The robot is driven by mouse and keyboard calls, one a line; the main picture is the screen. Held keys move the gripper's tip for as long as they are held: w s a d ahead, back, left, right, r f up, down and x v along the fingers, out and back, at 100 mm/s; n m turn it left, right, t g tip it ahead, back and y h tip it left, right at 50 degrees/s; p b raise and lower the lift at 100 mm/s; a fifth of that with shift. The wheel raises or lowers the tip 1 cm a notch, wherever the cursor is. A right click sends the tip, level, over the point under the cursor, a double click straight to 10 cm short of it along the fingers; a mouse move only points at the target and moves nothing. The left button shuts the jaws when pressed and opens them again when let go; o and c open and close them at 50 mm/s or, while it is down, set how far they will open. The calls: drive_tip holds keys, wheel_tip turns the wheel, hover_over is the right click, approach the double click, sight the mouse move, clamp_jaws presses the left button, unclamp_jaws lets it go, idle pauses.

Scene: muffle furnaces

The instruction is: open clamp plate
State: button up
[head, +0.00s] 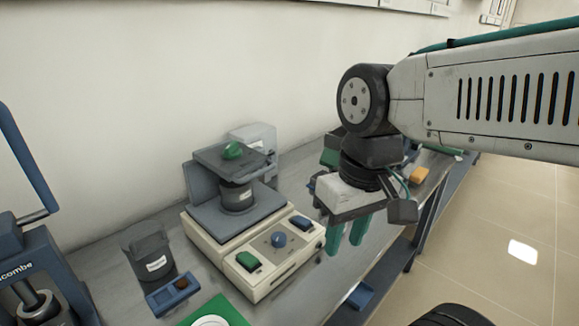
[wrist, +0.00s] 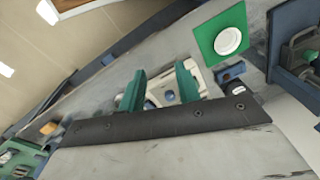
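The clamp plate appears to be the dark plate (head: 214,154) with a green knob (head: 233,150), lying flat above a dark labelled cylinder (head: 237,196). These sit on a blue-grey platform on a cream machine (head: 222,246) with a blue dial (head: 279,240) and a green switch. My gripper (head: 347,238) is to the right of the machine, apart from the plate, with its green fingers pointing down. In the wrist view, my gripper (wrist: 160,76) has a wide, empty gap, with part of the cream machine (wrist: 157,97) behind it. The plate cannot be made out there.
A dark labelled cup (head: 150,252), a small blue tray (head: 172,295) and a green mat (head: 228,310) with a white dish stand left of and in front of the machine. A blue press (head: 40,260) stands at far left. The wall is close behind the bench.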

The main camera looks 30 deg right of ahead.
drive_tip(key=w+a+f+m+g+y, duration=0.1)
drive_tip(key=w+a+g+y, duration=0.15)
drive_tip(key=w+y, duration=0.3)
drive_tip(key=m+t+y, duration=0.6)
drive_tip(key=t+y, duration=0.2)
drive_tip(key=t, duration=0.1)
approach(264, 172)
drive_tip(key=r+x, duration=0.1)
drive_tip(key=x, duration=0.7)
drive_tip(key=f+x, duration=0.1)
drive_tip(key=x, duration=0.2)
